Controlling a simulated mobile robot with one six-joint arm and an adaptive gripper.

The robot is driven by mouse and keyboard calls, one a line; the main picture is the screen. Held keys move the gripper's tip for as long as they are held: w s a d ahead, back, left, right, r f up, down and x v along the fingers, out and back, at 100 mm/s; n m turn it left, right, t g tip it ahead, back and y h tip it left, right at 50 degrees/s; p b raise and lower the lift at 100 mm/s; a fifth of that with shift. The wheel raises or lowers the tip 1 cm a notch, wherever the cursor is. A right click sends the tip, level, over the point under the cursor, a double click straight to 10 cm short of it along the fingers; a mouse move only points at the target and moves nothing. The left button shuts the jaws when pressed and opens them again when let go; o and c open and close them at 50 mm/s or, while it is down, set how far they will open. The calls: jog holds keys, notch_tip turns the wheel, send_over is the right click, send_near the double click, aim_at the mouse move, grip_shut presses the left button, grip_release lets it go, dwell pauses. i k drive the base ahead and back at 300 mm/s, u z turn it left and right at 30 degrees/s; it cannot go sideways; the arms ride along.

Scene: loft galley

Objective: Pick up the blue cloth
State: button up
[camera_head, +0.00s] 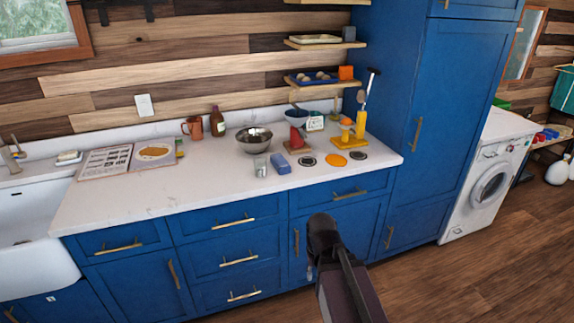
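A small blue folded piece, which looks like the blue cloth (280,163), lies on the white countertop (200,185) near its front edge. It is right of a small clear glass (260,167) and left of a dark round disc (307,160). My dark arm rises from the bottom of the picture, in front of the lower cabinets. My gripper (310,271) seems to be the small grey part at the arm's far end, below and in front of the counter, apart from the cloth. Its fingers are too small and hidden to read.
An open book (128,159) lies left; the counter between is clear.

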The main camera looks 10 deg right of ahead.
aim_at(280, 163)
jog(key=u, duration=0.1)
jog(key=i, duration=0.95)
jog(key=z, duration=0.05)
